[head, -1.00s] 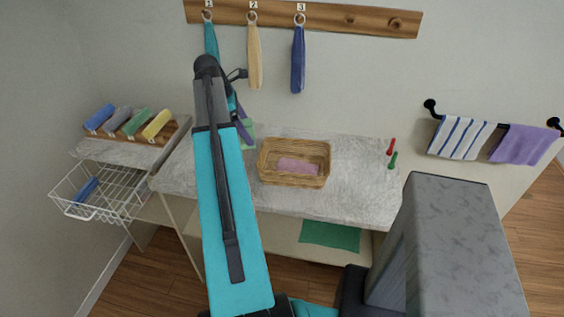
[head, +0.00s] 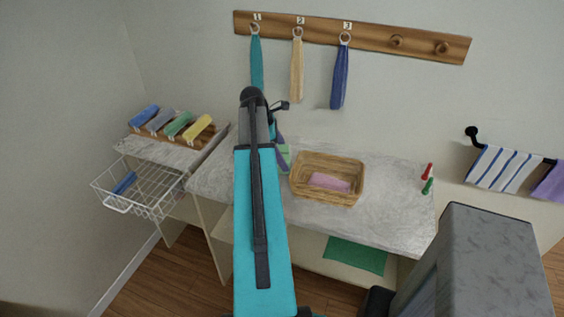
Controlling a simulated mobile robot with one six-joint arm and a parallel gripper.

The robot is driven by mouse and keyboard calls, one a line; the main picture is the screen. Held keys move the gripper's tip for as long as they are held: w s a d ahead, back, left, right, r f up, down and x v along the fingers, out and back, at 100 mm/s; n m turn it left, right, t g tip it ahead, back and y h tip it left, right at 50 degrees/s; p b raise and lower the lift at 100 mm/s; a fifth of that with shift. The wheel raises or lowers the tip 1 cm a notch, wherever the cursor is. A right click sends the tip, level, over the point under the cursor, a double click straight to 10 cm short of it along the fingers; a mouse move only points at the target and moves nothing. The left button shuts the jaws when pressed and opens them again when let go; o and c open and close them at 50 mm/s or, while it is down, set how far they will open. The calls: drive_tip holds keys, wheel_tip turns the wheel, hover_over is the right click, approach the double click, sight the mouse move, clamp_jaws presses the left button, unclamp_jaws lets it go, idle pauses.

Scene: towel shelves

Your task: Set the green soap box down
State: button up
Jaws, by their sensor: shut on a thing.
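A pale green box (head: 286,151), which looks like the green soap box, shows just right of my arm, left of the wicker basket. It is largely hidden. My gripper (head: 281,153) is mostly hidden behind my arm; a purple part of it shows against the green box, and it is shut on the box. I cannot tell whether the box touches the grey marbled counter (head: 385,205) or is held above it.
The wicker basket (head: 325,198) holds a pink item (head: 328,182). A red bottle (head: 427,171) and a green bottle (head: 427,187) stand at the counter's right end. Rolled towels and a wire basket (head: 147,207) are at left. Towels hang from pegs above.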

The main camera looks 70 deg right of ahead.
idle(0.3)
drive_tip(key=shift+f+p, duration=0.5)
drive_tip(key=shift+f, duration=1.35)
drive_tip(key=shift+f, duration=0.1)
drive_tip(key=o, duration=1.2)
drive_tip(key=shift+r, duration=0.25)
drive_tip(key=b+v, duration=0.3)
drive_tip(key=v, duration=0.9)
drive_tip(key=shift+f, duration=0.1)
